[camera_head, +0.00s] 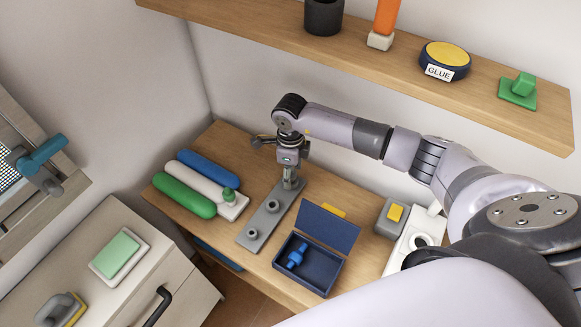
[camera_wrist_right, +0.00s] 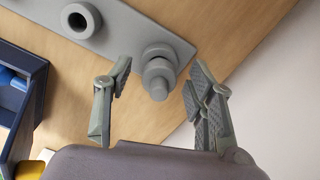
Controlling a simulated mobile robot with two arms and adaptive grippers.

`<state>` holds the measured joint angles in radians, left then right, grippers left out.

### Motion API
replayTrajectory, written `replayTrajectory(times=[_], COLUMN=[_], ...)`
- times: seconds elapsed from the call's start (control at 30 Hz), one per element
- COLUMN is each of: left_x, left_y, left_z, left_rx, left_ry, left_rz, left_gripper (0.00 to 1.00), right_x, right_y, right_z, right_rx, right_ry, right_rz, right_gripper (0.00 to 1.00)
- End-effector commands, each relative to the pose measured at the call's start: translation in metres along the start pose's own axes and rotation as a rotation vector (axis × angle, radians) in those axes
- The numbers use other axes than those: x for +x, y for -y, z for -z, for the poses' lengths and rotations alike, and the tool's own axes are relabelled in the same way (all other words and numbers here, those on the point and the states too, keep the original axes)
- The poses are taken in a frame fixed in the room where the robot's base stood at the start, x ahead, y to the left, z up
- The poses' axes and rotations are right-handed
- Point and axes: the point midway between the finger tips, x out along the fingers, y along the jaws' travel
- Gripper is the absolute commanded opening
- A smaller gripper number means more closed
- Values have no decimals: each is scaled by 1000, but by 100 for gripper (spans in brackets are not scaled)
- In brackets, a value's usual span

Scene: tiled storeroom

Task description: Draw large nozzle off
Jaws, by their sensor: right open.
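A grey plate (camera_head: 258,231) lies on the wooden bench and carries a row of round grey fittings. The large nozzle (camera_wrist_right: 158,78), a stepped grey piece, stands on a round base at the plate's end in the right wrist view. In the head view it (camera_head: 290,182) shows at the plate's far end, partly hidden under my right gripper (camera_head: 288,163). In the right wrist view the right gripper (camera_wrist_right: 158,74) is open, with its fingers on either side of the nozzle and visible gaps between. My left gripper is not in view.
An open navy box (camera_head: 318,283) with a blue piece (camera_head: 297,257) inside stands right of the plate. Green, white and blue cylinders (camera_head: 184,195) lie to the left. A wooden shelf (camera_head: 400,67) with a glue tin (camera_head: 444,60) runs above.

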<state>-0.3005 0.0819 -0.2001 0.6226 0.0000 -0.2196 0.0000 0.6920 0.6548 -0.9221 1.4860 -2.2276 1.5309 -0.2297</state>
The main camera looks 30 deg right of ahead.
Motion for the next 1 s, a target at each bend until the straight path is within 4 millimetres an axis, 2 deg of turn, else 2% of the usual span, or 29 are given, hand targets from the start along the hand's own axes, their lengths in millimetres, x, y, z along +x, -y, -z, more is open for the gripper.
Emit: replayTrajectory(times=[0.1,0.83,1.0], left_x=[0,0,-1], left_y=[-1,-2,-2], left_z=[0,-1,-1], left_rx=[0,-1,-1], left_ry=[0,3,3], left_rz=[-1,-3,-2], left_gripper=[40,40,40], right_x=[0,0,-2], right_y=[0,0,0], right_z=[0,0,0], right_rx=[0,0,0], right_ry=[0,0,0], right_rz=[0,-1,0], right_gripper=[50,1,0])
